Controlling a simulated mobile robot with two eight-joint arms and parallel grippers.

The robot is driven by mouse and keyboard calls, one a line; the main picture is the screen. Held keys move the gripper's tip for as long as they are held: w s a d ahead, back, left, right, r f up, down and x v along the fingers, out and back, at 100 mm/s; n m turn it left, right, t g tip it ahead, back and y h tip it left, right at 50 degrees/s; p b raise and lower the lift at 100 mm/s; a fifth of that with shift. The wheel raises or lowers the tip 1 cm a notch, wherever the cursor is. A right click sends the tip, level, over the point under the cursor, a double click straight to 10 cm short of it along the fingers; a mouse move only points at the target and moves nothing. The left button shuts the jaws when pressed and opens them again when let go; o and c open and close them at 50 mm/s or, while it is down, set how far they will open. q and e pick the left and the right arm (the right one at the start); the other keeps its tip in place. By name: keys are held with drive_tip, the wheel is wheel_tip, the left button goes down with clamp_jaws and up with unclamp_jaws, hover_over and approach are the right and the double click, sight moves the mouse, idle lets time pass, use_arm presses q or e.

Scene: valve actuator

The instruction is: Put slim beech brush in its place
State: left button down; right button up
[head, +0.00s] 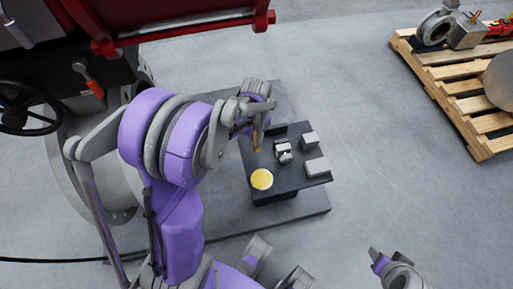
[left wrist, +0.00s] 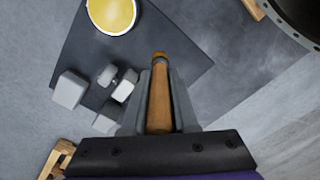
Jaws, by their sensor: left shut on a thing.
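The slim beech brush (left wrist: 160,100) is a wooden rod, held between the two grey fingers of my left gripper (left wrist: 158,88) in the left wrist view. In the head view my left gripper (head: 258,118) is over the back left of a dark stand (head: 290,188), with the brush (head: 257,141) hanging down from it. I cannot tell whether the brush's lower end touches the stand. Part of the brush is hidden by the fingers. What looks like my right gripper (head: 378,258) is at the bottom right, away from the stand; its jaws are unclear.
On the stand are a round yellow-topped container (head: 262,179), a small metal fitting (head: 283,152) and two grey blocks (head: 309,140) (head: 317,167). A handwheel (head: 28,108) is at the left. A wooden pallet (head: 470,105) holds metal parts. The floor between stand and pallet is clear.

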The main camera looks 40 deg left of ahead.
sight(256, 144)
use_arm(q)
drive_tip(key=shift+f+b, duration=0.3)
drive_tip(key=shift+f, duration=2.5)
drive_tip(key=c, duration=0.7)
unclamp_jaws()
